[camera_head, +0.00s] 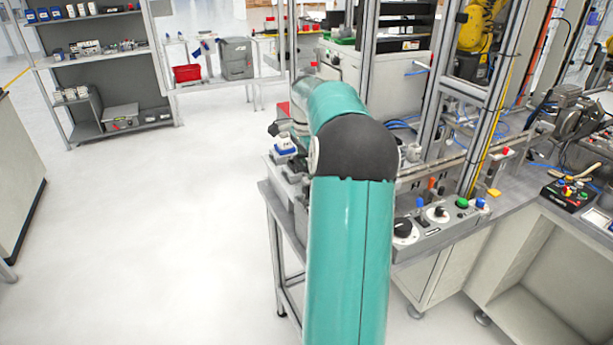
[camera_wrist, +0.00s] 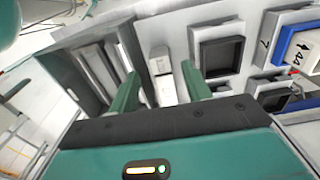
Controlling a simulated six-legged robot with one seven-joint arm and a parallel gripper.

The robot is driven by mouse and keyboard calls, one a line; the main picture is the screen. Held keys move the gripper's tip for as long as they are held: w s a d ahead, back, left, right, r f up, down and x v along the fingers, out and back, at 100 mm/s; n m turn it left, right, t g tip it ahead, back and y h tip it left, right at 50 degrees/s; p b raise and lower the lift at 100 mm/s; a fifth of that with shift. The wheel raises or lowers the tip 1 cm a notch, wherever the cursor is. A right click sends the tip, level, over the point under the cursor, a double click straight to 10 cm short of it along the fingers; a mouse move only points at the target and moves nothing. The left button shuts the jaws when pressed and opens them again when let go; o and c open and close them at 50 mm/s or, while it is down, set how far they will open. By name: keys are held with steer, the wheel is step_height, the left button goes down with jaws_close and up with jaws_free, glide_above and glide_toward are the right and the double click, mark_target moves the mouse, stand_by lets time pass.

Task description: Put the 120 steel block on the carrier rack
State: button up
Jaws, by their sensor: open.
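In the wrist view my gripper (camera_wrist: 160,70) is open, with one green finger on each side of a narrow pale metal piece (camera_wrist: 163,88). This piece may be the steel block; no number is readable on it, and I cannot tell whether the fingers touch it. A grey slotted holder (camera_wrist: 60,48) with upright plates stands just left of the gripper. I cannot tell whether it is the carrier rack. In the head view my arm reaches over the bench and hides my gripper and most of the work spot.
A blue-edged block marked 44 (camera_wrist: 300,52) and a dark square recess (camera_wrist: 221,56) lie right of my gripper. In the head view, a control panel (camera_head: 440,228) with knobs and frame posts (camera_head: 368,60) stand right of my arm. Open floor (camera_head: 150,230) lies left.

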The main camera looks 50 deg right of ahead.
step_height(320, 180, up, 8)
steer(key=shift+f, duration=0.15)
stand_by(0.4)
